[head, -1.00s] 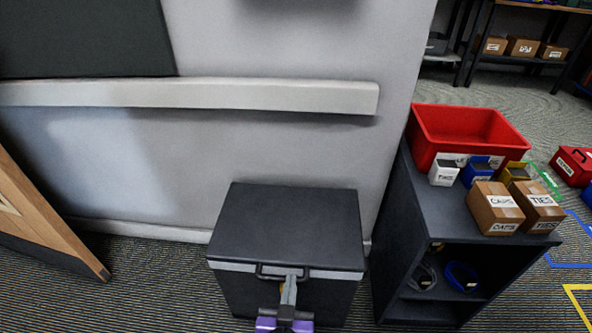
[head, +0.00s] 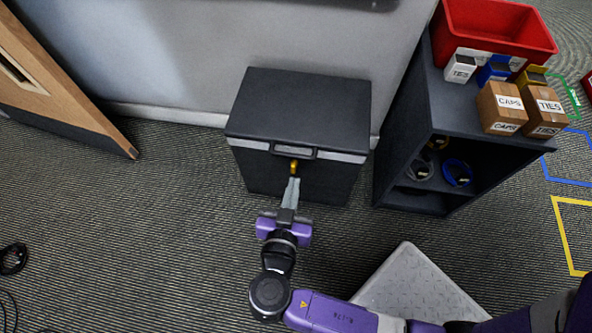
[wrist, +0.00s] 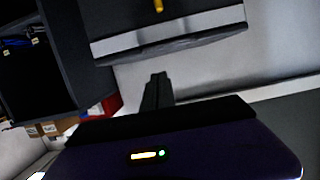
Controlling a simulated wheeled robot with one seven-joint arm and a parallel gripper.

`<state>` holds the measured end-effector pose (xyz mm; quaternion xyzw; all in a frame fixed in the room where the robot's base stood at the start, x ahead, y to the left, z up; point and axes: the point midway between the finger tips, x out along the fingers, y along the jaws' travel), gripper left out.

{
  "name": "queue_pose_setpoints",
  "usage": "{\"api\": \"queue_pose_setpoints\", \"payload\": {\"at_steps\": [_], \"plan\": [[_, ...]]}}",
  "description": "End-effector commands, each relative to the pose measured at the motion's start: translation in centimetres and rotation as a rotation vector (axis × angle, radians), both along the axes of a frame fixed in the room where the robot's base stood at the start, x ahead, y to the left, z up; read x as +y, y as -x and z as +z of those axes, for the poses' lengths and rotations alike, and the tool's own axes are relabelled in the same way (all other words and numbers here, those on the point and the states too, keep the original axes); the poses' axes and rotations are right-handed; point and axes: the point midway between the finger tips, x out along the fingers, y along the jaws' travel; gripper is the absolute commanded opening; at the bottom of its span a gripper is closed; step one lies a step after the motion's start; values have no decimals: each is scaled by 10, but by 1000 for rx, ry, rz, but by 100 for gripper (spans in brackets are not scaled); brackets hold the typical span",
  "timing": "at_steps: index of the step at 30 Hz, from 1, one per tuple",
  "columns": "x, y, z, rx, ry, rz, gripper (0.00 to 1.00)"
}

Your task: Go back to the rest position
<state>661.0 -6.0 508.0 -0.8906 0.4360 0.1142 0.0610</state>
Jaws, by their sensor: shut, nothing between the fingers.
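My gripper (head: 292,182) is shut and empty, with its fingers together. It is in front of the black lidded box (head: 304,100), pointing toward its front face. In the head view the fingertips lie just below a small yellow piece (head: 294,166) under the box's handle (head: 294,151); whether they touch it is hard to tell there. In the wrist view the closed fingers (wrist: 157,85) stand apart from the yellow piece (wrist: 158,5). The box's lid is down.
A dark shelf unit (head: 408,165) stands right of the box, bearing a red bin (head: 495,28), small cups and cartons marked CAPS (head: 503,104) and TIES (head: 545,108). Coiled cables lie inside it. A wooden door (head: 60,75) is at left.

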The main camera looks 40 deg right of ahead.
Motion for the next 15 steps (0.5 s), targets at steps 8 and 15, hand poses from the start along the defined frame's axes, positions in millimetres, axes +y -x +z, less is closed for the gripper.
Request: {"api": "queue_pose_setpoints", "payload": {"at_steps": [8, 15], "plan": [[7, 6, 0, 0, 0, -1, 0], [11, 1, 0, 43, 34, 42, 0]]}}
